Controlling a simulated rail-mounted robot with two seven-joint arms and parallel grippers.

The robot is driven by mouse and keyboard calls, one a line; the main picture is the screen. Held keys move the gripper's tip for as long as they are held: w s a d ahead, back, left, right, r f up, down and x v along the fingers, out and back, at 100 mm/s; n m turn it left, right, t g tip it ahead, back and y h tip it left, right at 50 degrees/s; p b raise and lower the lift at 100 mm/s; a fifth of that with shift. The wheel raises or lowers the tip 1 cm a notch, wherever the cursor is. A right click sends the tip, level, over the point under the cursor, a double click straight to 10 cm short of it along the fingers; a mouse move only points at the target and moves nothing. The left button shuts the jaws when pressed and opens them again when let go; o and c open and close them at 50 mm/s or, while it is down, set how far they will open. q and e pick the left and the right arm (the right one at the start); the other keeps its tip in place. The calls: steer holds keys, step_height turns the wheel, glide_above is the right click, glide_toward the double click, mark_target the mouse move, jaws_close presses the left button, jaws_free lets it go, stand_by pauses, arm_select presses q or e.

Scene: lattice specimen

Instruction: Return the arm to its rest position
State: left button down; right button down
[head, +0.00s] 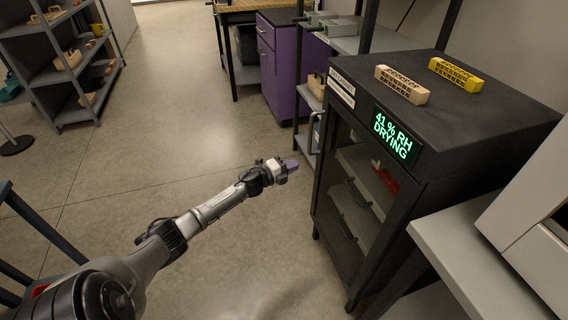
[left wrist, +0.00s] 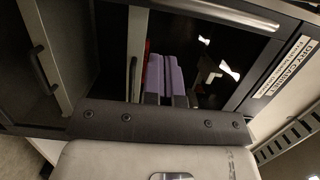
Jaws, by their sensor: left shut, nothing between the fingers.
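My left arm reaches in from the lower left of the head view. Its gripper (head: 290,165) is in mid-air over the open floor, in front of the dry cabinet (head: 481,140) and apart from it as far as I can tell. In the left wrist view the two purple fingers (left wrist: 166,76) are together, with nothing between them. The dark cabinet front is behind them there. My right gripper is in neither view.
A beige lattice block (head: 402,85) and a yellow one (head: 455,74) lie on the cabinet's top. A door handle (head: 312,131) sticks out at its left edge. A grey bench (head: 480,265) stands at right. A purple drawer unit (head: 278,62) and shelving (head: 60,75) stand farther back.

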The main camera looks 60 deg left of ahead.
arm_select(q)
steer(key=s, duration=0.3)
steer(key=shift+a+p, duration=0.35)
steer(key=shift+w, duration=0.1)
